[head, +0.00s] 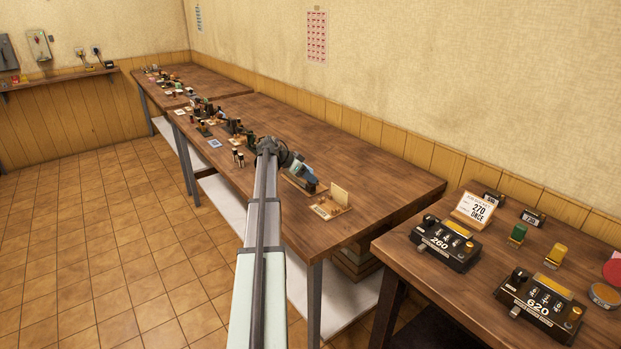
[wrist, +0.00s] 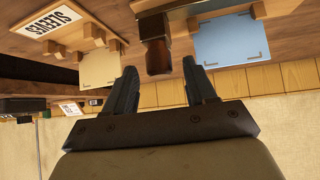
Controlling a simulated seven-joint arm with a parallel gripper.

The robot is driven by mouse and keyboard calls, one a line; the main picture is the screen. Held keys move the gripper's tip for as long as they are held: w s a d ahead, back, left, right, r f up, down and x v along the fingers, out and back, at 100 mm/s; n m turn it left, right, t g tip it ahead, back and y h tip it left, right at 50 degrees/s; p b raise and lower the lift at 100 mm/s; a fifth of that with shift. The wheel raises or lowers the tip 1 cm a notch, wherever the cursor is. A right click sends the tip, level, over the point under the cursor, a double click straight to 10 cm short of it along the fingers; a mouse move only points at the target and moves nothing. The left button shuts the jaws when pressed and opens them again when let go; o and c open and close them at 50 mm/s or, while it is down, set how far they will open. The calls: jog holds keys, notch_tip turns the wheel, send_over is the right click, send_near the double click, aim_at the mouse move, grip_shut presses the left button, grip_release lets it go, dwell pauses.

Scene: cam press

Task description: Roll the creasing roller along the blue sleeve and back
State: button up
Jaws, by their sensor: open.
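In the wrist view, a pale blue sleeve (wrist: 230,40) with dark corner marks lies on a wooden stand at the upper right. A dark brown rounded handle (wrist: 157,58), probably the creasing roller's, is beside it, apart from the sleeve. The roller part itself is not clear. My gripper (wrist: 159,70) is open and empty. Its two fingers point toward the handle, one to each side of it in the picture; I cannot tell the distance. In the head view my gripper is over the long table (head: 375,165), and the arm hides part of that area.
A cream sheet (wrist: 99,70) on a wooden stand and a SLEEVES sign (wrist: 68,19) are at the left of the wrist view. Many small items crowd the table's far part. A nearer table holds black counter boxes (head: 447,243). The long table's right part is clear.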

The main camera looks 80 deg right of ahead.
jog(key=shift+x, duration=1.1)
grip_shut()
